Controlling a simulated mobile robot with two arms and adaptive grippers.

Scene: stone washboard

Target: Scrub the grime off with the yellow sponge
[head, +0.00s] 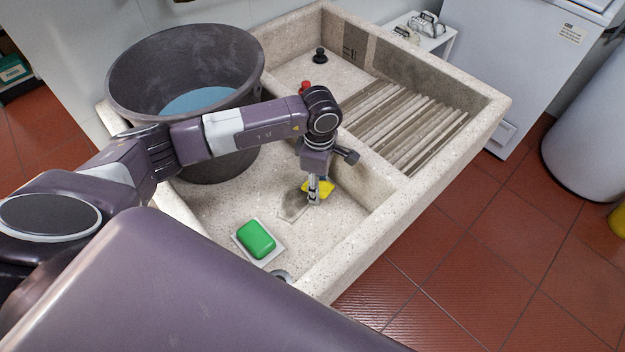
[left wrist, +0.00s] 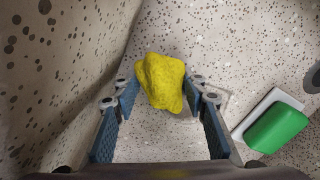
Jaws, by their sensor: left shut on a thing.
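The yellow sponge (head: 326,187) is at my left gripper (head: 314,196), low in the near compartment of the stone washboard (head: 222,207). In the left wrist view the sponge (left wrist: 160,80) sits between the fingertips of the left gripper (left wrist: 160,98), which is shut on it. A dark greyish patch (head: 293,206) shows on the compartment floor just left of the gripper. Brownish dark staining also shows on the ribbed slope (head: 405,125) of the other compartment. The arm hides part of the compartment. I cannot tell whether the sponge touches the stone. My right gripper is not in view.
A large dark bucket (head: 128,84) holding blue liquid stands at the back left, behind my left arm. A green soap bar (head: 256,238) lies on a white dish (head: 273,255) near the front. Red (head: 305,87) and black (head: 320,55) knobs stand in the far compartment.

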